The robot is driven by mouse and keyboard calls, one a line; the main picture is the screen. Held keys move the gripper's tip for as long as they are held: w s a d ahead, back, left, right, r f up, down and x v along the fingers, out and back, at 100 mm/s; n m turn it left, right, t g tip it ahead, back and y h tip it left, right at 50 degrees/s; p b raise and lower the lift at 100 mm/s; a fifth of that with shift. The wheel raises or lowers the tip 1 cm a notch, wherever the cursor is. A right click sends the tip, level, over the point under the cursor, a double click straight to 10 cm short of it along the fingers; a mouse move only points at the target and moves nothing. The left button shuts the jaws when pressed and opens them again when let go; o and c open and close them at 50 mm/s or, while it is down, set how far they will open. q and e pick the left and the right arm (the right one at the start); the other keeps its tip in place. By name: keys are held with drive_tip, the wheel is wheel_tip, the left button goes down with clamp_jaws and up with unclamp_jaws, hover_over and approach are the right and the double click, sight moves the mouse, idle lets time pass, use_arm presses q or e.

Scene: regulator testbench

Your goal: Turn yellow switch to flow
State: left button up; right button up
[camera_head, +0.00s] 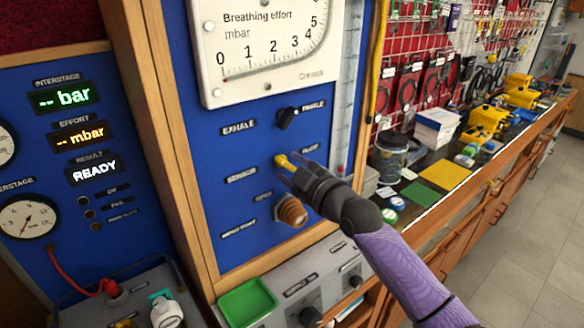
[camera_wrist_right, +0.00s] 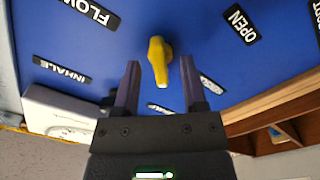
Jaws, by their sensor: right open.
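The yellow switch (camera_head: 281,160) is a small lever on the blue panel, between a label reading SENSOR (camera_head: 241,175) and a partly covered label at its right. In the right wrist view the yellow switch (camera_wrist_right: 160,55) stands between my fingertips, with the FLOW label (camera_wrist_right: 90,12) at the upper left. My right gripper (camera_head: 289,169) is open, one finger on each side of the switch; it also shows in the right wrist view (camera_wrist_right: 159,72). Small gaps show on both sides, and contact cannot be told. My left gripper is not in view.
A black knob (camera_head: 287,117) sits above the switch and a brass knob (camera_head: 291,211) below it, close to my right gripper. A dial gauge (camera_head: 264,84) is at the top. A green tray (camera_head: 247,301) lies on the grey unit below. A workbench with tools runs along the right.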

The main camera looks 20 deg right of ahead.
drive_tip(key=shift+w, duration=0.15)
clamp_jaws()
idle(0.4)
drive_tip(key=m+p, duration=0.1)
drive_tip(key=m, duration=0.3)
drive_tip(key=shift+a, duration=0.1)
drive_tip(key=m+p, duration=0.1)
drive_tip(key=m, duration=0.3)
drive_tip(key=shift+m, duration=0.3)
drive_tip(key=m+p, duration=0.1)
drive_tip(key=m, duration=0.8)
drive_tip(key=shift+p, duration=0.35)
drive_tip(key=shift+a+m, duration=0.1)
drive_tip(key=shift+m, duration=0.2)
